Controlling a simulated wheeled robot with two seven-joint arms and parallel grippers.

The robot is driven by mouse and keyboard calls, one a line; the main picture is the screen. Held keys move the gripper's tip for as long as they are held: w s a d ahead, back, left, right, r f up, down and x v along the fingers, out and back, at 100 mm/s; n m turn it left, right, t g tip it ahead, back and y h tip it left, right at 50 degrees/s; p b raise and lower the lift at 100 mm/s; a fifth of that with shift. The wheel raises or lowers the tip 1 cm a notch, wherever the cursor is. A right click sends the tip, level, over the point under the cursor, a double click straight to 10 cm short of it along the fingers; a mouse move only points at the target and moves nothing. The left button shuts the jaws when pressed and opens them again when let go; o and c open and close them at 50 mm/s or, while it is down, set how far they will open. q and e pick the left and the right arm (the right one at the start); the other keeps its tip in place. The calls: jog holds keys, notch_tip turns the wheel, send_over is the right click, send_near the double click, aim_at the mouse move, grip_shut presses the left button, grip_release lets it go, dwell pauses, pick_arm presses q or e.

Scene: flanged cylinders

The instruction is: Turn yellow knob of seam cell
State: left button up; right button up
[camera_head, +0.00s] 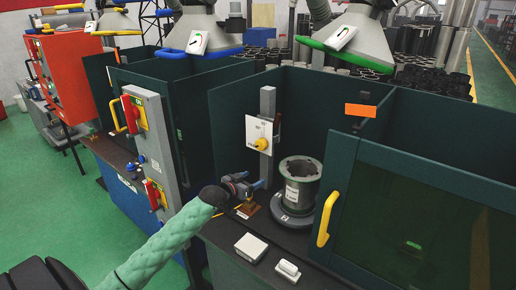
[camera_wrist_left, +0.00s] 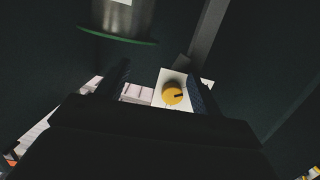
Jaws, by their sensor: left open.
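The yellow knob (camera_head: 262,144) sits on a white panel (camera_head: 256,128) fixed to a grey post inside the dark green cell. My left gripper (camera_head: 250,183) is open and empty, below and slightly left of the knob in the head view, and apart from it. In the left wrist view the yellow knob (camera_wrist_left: 172,94) shows a dark slot mark. It appears between the two fingers of my left gripper (camera_wrist_left: 158,82), nearer to the right-hand finger. My right gripper is not in view.
A grey flanged cylinder (camera_head: 299,184) stands right of the gripper. A yellow handle (camera_head: 327,219) is on the cell's door frame. A grey switch post (camera_head: 152,145) with red switches stands left. White boxes (camera_head: 251,247) lie on the front ledge. An extraction hood (camera_head: 352,38) hangs above.

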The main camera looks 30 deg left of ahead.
pick_arm(q)
jog(key=t, duration=0.2)
send_near(259, 146)
jog(key=w, duration=0.1)
jog(key=shift+n, duration=0.3)
jog(key=w+p, duration=0.1)
jog(key=w, duration=0.1)
jog(key=w+p, duration=0.1)
jog(key=w, duration=0.1)
jog(key=w+p, duration=0.1)
jog(key=w, duration=0.1)
jog(key=shift+d+r, duration=0.2)
jog(key=shift+d, duration=0.2)
jog(key=shift+w+d+f, duration=0.1)
jog(key=shift+w+f, duration=0.1)
jog(key=shift+w, duration=0.7)
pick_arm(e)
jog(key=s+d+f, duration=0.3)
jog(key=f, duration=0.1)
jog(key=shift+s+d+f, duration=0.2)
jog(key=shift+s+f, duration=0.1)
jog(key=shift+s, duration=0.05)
pick_arm(q)
jog(key=c, duration=1.4)
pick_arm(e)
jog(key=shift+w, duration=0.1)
